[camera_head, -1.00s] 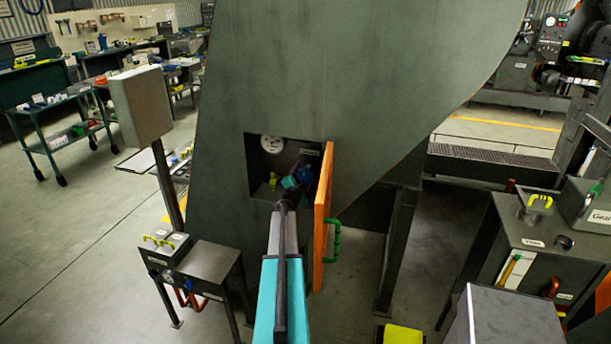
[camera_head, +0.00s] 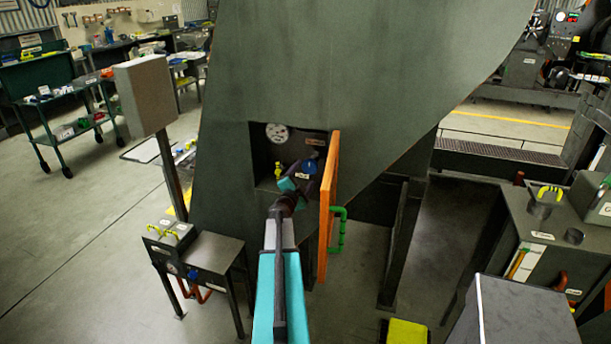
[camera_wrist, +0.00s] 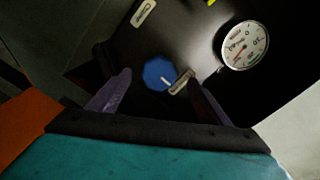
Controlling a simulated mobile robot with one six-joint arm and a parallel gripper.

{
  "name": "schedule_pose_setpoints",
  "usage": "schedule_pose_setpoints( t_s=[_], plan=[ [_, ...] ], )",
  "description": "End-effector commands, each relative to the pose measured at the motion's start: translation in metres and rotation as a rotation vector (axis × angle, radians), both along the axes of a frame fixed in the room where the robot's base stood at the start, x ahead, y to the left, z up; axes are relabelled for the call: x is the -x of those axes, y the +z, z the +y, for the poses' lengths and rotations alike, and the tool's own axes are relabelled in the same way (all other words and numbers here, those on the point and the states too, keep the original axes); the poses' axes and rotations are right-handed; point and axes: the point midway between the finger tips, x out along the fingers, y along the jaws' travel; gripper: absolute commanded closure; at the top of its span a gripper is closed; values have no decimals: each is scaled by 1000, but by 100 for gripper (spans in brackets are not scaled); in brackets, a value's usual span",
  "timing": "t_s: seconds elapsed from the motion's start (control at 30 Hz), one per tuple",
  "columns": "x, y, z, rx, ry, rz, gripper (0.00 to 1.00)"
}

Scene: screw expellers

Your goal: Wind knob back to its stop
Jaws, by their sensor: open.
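A blue knob (camera_head: 309,166) sits on the back wall of a recess in the large green-grey housing (camera_head: 265,80). In the wrist view the blue knob (camera_wrist: 158,73) shows face-on as a many-sided disc with a pale pointer mark. A small tan plate lies just right of it, partly behind a finger. My gripper (camera_head: 292,184) is at the recess opening, below and left of the knob. In the wrist view my gripper (camera_wrist: 159,80) has its two fingers spread on either side of the knob, with nothing held. I cannot tell how far the fingertips are from the knob.
An open orange door (camera_head: 328,205) with a green handle (camera_head: 340,230) stands close at the right of the recess. A round white gauge (camera_head: 277,132) and a yellow fitting (camera_head: 278,171) are left of the knob. A small grey table (camera_head: 207,255) stands lower left.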

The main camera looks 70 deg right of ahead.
Motion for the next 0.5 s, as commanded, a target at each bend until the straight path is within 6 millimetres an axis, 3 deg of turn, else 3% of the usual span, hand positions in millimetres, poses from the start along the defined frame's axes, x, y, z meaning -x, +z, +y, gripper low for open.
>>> schedule_pose_setpoints(
  t_s=[0.2,0.5],
  plan=[
    [2,0,22,1,0,1,28],
    [2,0,37,1,0,0,28]
  ],
)
